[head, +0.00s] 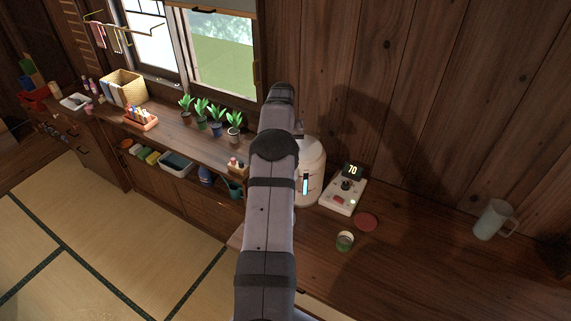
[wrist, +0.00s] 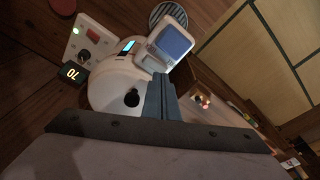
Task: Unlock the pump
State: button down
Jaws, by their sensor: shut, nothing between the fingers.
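The pump seems to be part of a white rounded water pot (head: 312,165), which stands on the wooden counter partly hidden behind my arm in the head view. In the wrist view the pot (wrist: 105,85) shows its top with a dark round spot, a lit blue strip and a raised white part with a blue-grey face (wrist: 173,40). I cannot tell which part is the lock. My gripper (wrist: 161,100) is shut and empty, over the pot's top beside the dark spot; contact cannot be told. In the head view my arm hides the gripper.
A white control box (head: 345,194) with a black knob and a "70" display stands right of the pot. A small cup (head: 345,240), a red disc (head: 367,222) and a jug (head: 493,220) are on the counter. Potted plants (head: 215,122) line the left shelf.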

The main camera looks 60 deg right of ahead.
jog(key=shift+r, duration=2.15)
jog(key=shift+w, duration=0.1)
jog(key=w+a+n+b, duration=0.2)
jog(key=w+a+n, duration=0.1)
jog(key=w+a, duration=0.75)
jog(key=a+f+n+y+b, duration=0.1)
jog(key=a+n+b, duration=0.2)
jog(key=a, duration=1.8)
jog(key=s+a+f+n+g+b, duration=0.1)
jog(key=s+a+f+n+b, duration=0.2)
jog(key=s+a, duration=0.75)
jog(key=s+a+f+n+b, duration=0.25)
jog(key=s+a+f, duration=0.35)
jog(key=a, duration=0.7)
notch_tip(320, 180, down, 7)
jog(key=b, duration=0.6)
jog(key=shift+s+d+y+b, duration=0.2)
jog(key=shift+s+y+b, duration=0.1)
jog(key=shift+s, duration=0.1)
jog(key=shift+n, duration=0.25)
